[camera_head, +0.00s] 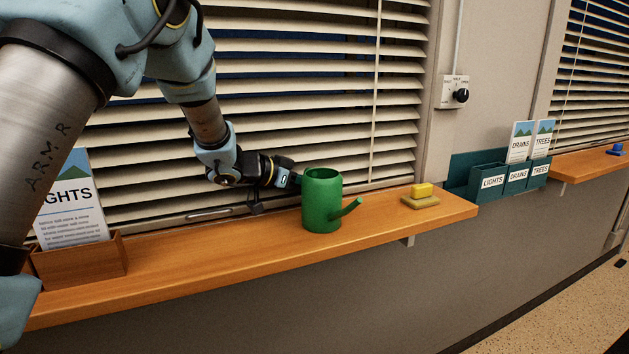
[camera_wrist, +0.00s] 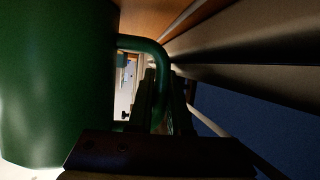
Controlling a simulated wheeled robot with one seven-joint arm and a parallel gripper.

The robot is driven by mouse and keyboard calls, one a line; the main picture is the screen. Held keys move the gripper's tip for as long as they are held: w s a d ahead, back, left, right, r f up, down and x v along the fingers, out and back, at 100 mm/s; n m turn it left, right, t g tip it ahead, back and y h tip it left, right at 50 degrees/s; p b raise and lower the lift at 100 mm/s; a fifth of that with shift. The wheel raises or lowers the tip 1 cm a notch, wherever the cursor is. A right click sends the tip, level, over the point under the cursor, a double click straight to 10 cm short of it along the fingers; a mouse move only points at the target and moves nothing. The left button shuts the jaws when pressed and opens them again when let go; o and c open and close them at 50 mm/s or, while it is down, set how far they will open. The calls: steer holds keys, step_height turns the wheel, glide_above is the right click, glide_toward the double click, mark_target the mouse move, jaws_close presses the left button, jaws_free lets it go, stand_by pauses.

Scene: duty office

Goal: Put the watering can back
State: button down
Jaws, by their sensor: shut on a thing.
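The green watering can (camera_head: 322,205) is upright at the wooden shelf under the blinds, its spout pointing right. I cannot tell whether its base touches the shelf. My gripper (camera_head: 292,181) is to the left of the can, at its handle side, and the can's body partly hides the fingers. In the wrist view the can's body (camera_wrist: 55,85) fills the left side, and its curved handle (camera_wrist: 146,44) passes between the fingers of my gripper (camera_wrist: 165,98), which are shut on it.
The wooden shelf (camera_head: 220,256) has free room left of the can. A card holder (camera_head: 80,262) stands at left. Blinds (camera_head: 300,110) are close behind. Teal leaflet pockets (camera_head: 490,182) hang on the wall.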

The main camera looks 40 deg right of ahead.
steer(key=c, duration=1.3)
jaws_free()
steer(key=shift+f, duration=0.15)
steer(key=o, duration=0.5)
steer(key=shift+c, duration=0.2)
steer(key=shift+a+r, duration=0.1)
steer(key=shift+r, duration=0.1)
steer(key=b+v, duration=0.2)
steer(key=v, duration=0.9)
steer(key=shift+w+a+r, duration=0.15)
steer(key=shift+a+r, duration=0.05)
steer(key=shift+a, duration=0.15)
steer(key=shift+r, duration=0.1)
